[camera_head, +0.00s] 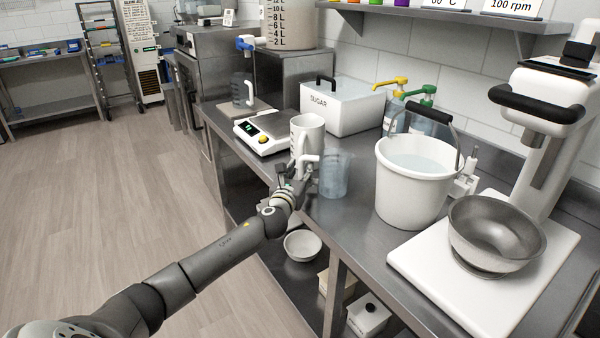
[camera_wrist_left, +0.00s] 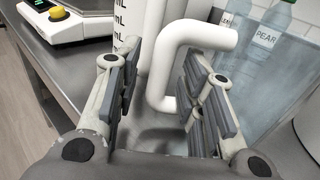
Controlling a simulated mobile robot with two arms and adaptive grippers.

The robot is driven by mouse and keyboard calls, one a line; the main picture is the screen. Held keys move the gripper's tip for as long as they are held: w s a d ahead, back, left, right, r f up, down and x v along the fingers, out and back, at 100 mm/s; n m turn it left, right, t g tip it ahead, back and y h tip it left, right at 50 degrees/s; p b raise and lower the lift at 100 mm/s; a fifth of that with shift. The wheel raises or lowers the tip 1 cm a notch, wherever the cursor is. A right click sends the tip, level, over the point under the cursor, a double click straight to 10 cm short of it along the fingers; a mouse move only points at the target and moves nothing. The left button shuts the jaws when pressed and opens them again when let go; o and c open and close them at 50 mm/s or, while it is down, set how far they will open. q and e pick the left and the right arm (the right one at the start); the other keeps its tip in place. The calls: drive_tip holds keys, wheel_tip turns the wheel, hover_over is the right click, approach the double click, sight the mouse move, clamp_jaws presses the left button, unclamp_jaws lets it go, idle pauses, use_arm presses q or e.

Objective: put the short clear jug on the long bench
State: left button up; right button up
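A short clear jug (camera_head: 336,176) with a white handle stands on the steel bench (camera_head: 362,240); it also shows at the right of the left wrist view (camera_wrist_left: 270,62). My left gripper (camera_head: 292,182) is at the handle's side of this jug. In the left wrist view its fingers (camera_wrist_left: 165,98) are apart, with the white handle (camera_wrist_left: 158,75) between them and a gap at the left finger. Firm contact does not show. A taller white jug (camera_head: 306,128) with mL marks stands just behind. My right gripper is out of view.
A scale (camera_head: 262,136), a sugar box (camera_head: 342,108), a white bucket (camera_head: 412,185) and a mixer base with a steel bowl (camera_head: 497,235) crowd the bench. Another clear jug (camera_head: 243,92) stands further left. A second bench (camera_head: 45,102) is far left; the floor between is clear.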

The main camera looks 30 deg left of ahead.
use_arm(q)
drive_tip(key=shift+r, duration=0.2)
drive_tip(key=v, duration=1.2)
drive_tip(key=shift+r, duration=0.1)
